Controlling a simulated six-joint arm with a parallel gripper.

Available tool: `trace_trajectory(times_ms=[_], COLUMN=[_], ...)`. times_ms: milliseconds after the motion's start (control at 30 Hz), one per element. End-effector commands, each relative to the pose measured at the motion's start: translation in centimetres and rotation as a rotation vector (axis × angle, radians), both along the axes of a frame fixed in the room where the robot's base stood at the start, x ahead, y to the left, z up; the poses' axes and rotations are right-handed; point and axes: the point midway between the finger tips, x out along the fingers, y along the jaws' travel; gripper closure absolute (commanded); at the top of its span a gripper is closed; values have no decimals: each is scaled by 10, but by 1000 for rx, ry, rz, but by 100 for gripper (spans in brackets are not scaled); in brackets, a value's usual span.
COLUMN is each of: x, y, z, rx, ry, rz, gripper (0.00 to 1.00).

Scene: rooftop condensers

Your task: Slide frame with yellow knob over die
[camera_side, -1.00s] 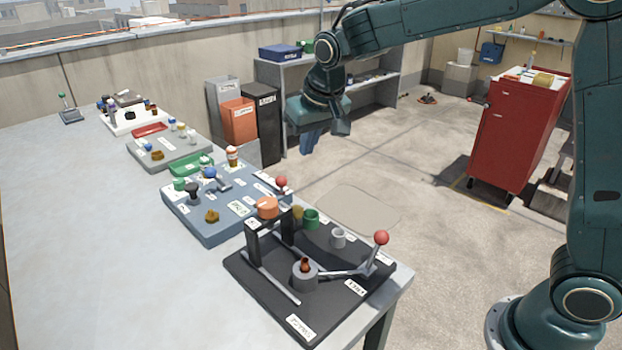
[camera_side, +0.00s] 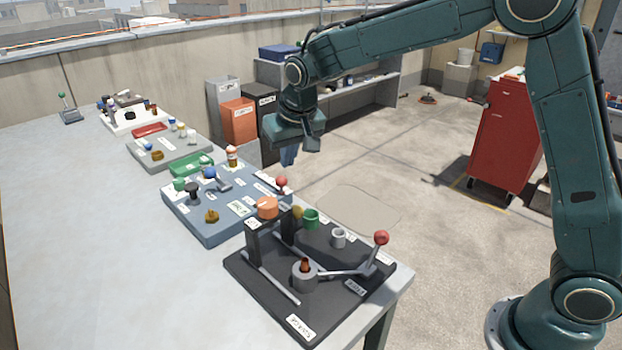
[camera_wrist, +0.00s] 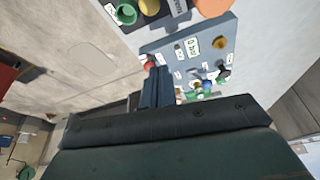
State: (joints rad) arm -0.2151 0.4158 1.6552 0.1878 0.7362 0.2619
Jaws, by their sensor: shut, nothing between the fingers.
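A dark upright frame (camera_side: 252,245) stands on the black board (camera_side: 243,268), with an orange knob (camera_side: 267,207) on top; I see no clearly yellow knob on it. Two pale rails run from it towards the front. The die, a grey round block (camera_side: 304,280) with a copper-coloured piece (camera_side: 305,264) on it, sits in front of the frame, apart from it. My gripper (camera_side: 289,156) is shut and empty, in the air beyond the table's far edge. Its fingers show in the wrist view (camera_wrist: 157,88). The orange knob shows there only partly (camera_wrist: 215,6).
A red-balled lever (camera_side: 381,238), a green cup (camera_side: 311,218), a white cup (camera_side: 338,237) and a yellowish piece (camera_side: 297,212) stand on the black board. A blue-grey board (camera_side: 205,238) with knobs lies beside it.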

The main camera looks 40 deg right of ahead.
Motion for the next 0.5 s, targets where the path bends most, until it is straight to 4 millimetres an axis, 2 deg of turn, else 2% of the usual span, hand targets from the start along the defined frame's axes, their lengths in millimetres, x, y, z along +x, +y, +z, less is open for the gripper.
trace_trajectory(times_ms=[267,500], x=[8,20], y=[-2,-4], z=[-24,-57], rx=[-1,0], ry=[2,3], rz=[0,0], gripper=[100,100])
